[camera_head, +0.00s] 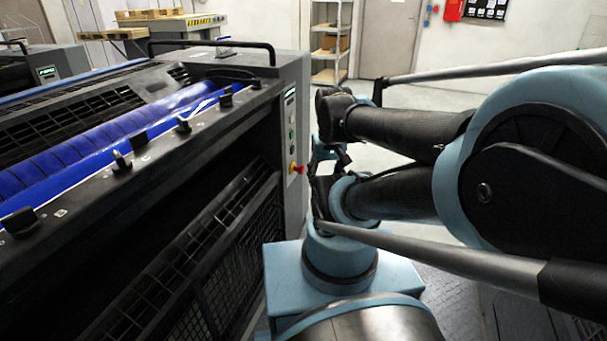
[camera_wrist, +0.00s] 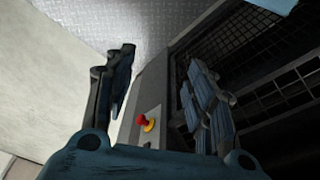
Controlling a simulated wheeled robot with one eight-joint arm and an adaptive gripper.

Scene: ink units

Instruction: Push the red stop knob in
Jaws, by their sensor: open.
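The red stop knob (camera_head: 297,169) sits on the end panel of the dark press, to the left of my arm in the head view. In the wrist view the red knob (camera_wrist: 142,120) shows on its yellow base (camera_wrist: 149,126), between my gripper's two fingers and nearer the left one. My gripper (camera_wrist: 165,85) is open and empty, its fingers spread wide. The knob is apart from the fingers, beyond the palm. In the head view my gripper is partly hidden by my own arm links.
The press (camera_head: 190,130) with its blue roller (camera_head: 110,138) fills the left side. Small buttons (camera_head: 291,133) sit above the knob. Mesh guards (camera_wrist: 270,85) lie right of the knob in the wrist view. Open floor (camera_head: 410,105) lies behind my arm.

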